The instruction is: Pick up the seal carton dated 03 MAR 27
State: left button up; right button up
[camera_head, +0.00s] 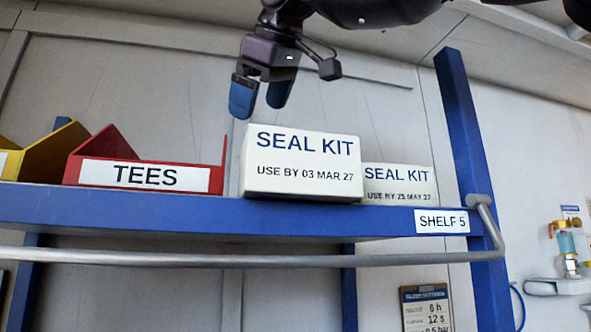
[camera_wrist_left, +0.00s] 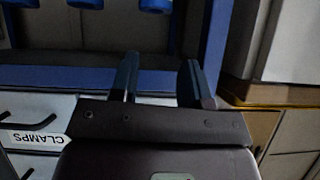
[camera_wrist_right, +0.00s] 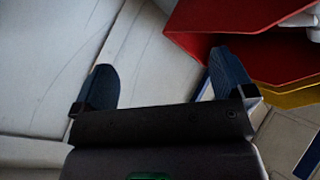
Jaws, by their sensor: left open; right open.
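The white seal carton marked SEAL KIT, USE BY 03 MAR 27 (camera_head: 302,168) stands on the blue shelf in the head view. A second white SEAL KIT carton (camera_head: 399,184), dated in MAY 27, stands to its right and looks smaller. My right gripper (camera_head: 260,97) is open and empty, above and slightly left of the first carton, not touching it. In the right wrist view my right gripper (camera_wrist_right: 165,85) shows its two blue fingers apart, with no carton between them. In the left wrist view my left gripper (camera_wrist_left: 160,80) is open and empty.
Left of the cartons stand a red TEES bin (camera_head: 145,176) and a yellow bin (camera_head: 45,155). A grey rail (camera_head: 250,260) runs along the front of the blue shelf (camera_head: 200,212), with a blue post (camera_head: 462,130) at right. Space above the cartons is clear apart from my right arm.

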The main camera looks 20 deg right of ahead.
aim_at(276, 163)
jog(key=s+f+n+g, duration=0.1)
jog(key=s+n+g, duration=0.1)
jog(key=s+g, duration=0.1)
jog(key=s+d+f+n+g, duration=0.1)
jog(key=s+f+n+g, duration=0.1)
jog(key=s+g, duration=0.1)
jog(key=s+d+f+n+g+h, duration=0.1)
jog(key=s+f+g, duration=0.1)
jog(key=s, duration=0.3)
jog(key=shift+s+n+g, duration=0.3)
jog(key=shift+n+g, duration=0.1)
jog(key=shift+g, duration=0.3)
jog(key=shift+s+d+n, duration=0.25)
jog(key=shift+n, duration=0.05)
jog(key=shift+w+f, duration=0.1)
jog(key=shift+f, duration=0.05)
jog(key=shift+w+f+g, duration=0.15)
jog(key=shift+f+g, duration=0.15)
jog(key=shift+f, duration=0.85)
jog(key=shift+f, duration=1.3)
